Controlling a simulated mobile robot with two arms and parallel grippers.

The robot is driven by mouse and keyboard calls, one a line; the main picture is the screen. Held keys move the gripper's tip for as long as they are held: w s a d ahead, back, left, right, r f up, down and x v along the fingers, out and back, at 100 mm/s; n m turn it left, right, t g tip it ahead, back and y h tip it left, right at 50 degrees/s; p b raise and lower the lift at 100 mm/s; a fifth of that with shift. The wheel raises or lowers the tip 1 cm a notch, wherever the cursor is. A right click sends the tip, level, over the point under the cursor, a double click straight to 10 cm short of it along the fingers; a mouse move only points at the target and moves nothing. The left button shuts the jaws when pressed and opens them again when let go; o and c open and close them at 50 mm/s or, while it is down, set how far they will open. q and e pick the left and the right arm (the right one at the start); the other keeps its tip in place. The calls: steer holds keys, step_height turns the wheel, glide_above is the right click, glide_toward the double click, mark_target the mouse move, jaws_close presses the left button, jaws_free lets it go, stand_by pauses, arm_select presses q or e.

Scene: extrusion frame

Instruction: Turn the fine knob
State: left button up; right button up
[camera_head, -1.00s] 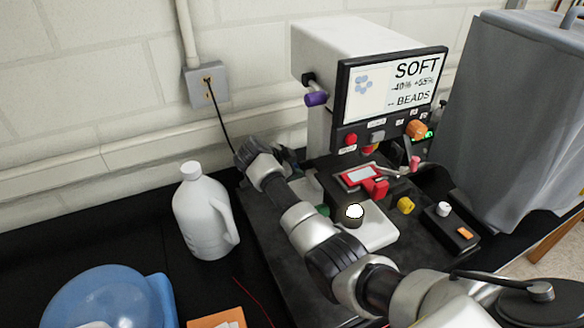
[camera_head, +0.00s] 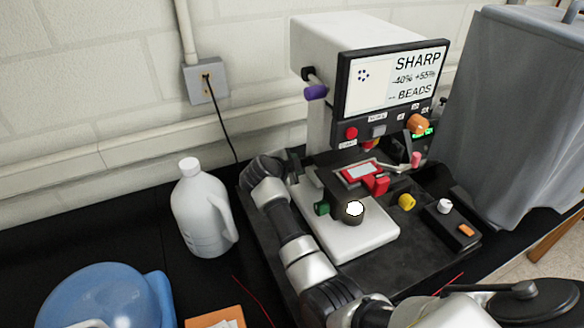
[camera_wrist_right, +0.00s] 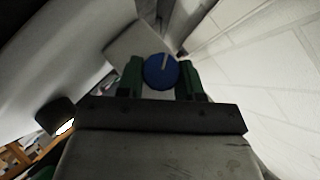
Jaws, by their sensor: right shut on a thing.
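A round blue knob (camera_wrist_right: 161,73) with a pale pointer line sits between the green-padded fingers of my right gripper (camera_wrist_right: 161,78) in the right wrist view. The gripper is shut on it. The pointer line points up, leaning slightly right. In the head view my right arm reaches across the front of the machine (camera_head: 345,45) to its left side, and the blue knob is hidden there. The machine's screen (camera_head: 396,75) reads "SHARP", "-40% +55%" and "BEADS", with a small cluster of dark dots. My left gripper is not in view.
A green knob (camera_head: 321,208) and a yellow knob (camera_head: 407,201) are lower. A white jug (camera_head: 203,210) stands left of my arm.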

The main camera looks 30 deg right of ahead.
steer(key=m+t+b, duration=0.1)
steer(key=t+h+b, duration=0.1)
steer(key=shift+s+f+m+t+b, duration=0.15)
steer(key=shift+f+m+t+b, duration=0.15)
steer(key=shift+f+m+b, duration=0.1)
steer(key=shift+m+t+h+b, duration=0.6)
steer(key=shift+m+t+b, duration=0.25)
steer(key=shift+b, duration=0.65)
steer(key=o, duration=0.9)
steer(key=shift+a+r, duration=0.1)
steer(key=shift+r, duration=0.05)
